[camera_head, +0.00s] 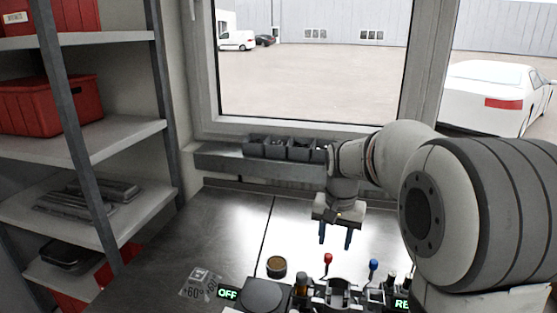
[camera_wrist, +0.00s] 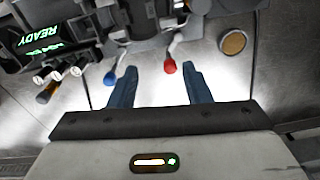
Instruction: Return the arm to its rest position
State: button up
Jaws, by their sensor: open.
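My gripper (camera_head: 335,236) hangs from my arm over the dark workbench (camera_head: 225,215), pointing down. Its two blue fingers are apart with nothing between them, and they also show in the wrist view (camera_wrist: 155,80). A red-knobbed lever (camera_head: 328,259) and a blue-knobbed lever (camera_head: 373,265) stand on the device at the bench's front. In the wrist view the red knob (camera_wrist: 170,67) appears between the fingertips and the blue knob (camera_wrist: 109,78) beside the left one. Whether the fingers touch either knob is hard to tell, but they look apart from them.
A round tan-topped cup (camera_head: 277,266) stands left of the levers. Green lit signs (camera_head: 227,294) sit at the front. Grey bins (camera_head: 290,148) line the ledge under the window. A metal shelf (camera_head: 110,140) with red crates stands at left. The back left of the bench is clear.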

jog(key=s+a+n+t, duration=0.2)
jog(key=s+n, duration=0.3)
jog(key=s, duration=1.6)
jog(key=shift+f, duration=0.3)
